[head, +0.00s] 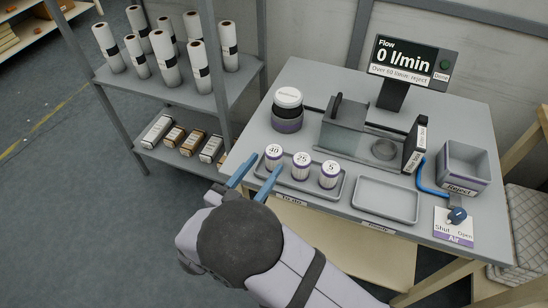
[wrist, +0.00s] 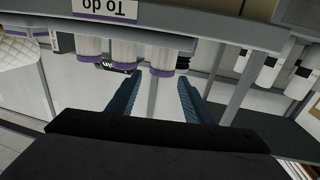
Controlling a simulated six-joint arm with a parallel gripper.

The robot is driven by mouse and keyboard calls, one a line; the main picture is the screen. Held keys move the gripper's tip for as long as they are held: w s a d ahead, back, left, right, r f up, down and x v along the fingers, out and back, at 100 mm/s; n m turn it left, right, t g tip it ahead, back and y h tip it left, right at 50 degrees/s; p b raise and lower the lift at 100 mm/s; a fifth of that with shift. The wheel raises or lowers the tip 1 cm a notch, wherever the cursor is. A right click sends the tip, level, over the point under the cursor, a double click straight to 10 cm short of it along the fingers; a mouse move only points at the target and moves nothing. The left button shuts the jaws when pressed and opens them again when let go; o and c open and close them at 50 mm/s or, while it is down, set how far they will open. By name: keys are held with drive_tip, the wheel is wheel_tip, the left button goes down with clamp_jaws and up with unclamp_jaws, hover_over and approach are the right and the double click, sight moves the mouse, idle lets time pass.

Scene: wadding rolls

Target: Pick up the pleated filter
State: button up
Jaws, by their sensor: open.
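Three short white cylinders with purple bands stand upright in the grey "To do" tray (head: 310,197): one marked 40 (head: 273,157), one marked 25 (head: 300,167), one marked 5 (head: 329,176). I cannot tell which is the pleated filter; their sides are too small to show pleats. My gripper (head: 268,161) is open, its two blue fingers at the tray's left front, close to the cylinder marked 40. In the wrist view, which is upside down, nothing is seen held between my gripper's fingers (wrist: 160,77); a purple-ringed cylinder (wrist: 162,52) shows just beyond them.
An empty "Ready" tray (head: 387,199) lies right of the "To do" tray. Behind stand a lidded jar (head: 288,110), a grey test rig (head: 345,135) and a flow display (head: 412,60) reading 0 l/min. A reject bin (head: 463,163) and air valve (head: 457,216) are right. A shelf holds white rolls (head: 165,60).

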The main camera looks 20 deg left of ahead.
sight(271, 158)
drive_tip(key=w, duration=0.4)
drive_tip(key=shift+d+p, duration=0.35)
drive_tip(key=shift+w+d+f+p, duration=0.1)
drive_tip(key=shift+w+p, duration=0.15)
drive_tip(key=shift+w, duration=0.8)
drive_tip(key=shift+w+d+f+p, duration=0.15)
drive_tip(key=shift+w+p, duration=0.15)
drive_tip(key=shift+w, duration=0.75)
drive_tip(key=shift+w+d+f+p, duration=0.1)
drive_tip(key=shift+w+p, duration=0.15)
drive_tip(key=shift+w, duration=0.8)
drive_tip(key=shift+c, duration=0.3)
drive_tip(key=c, duration=0.8)
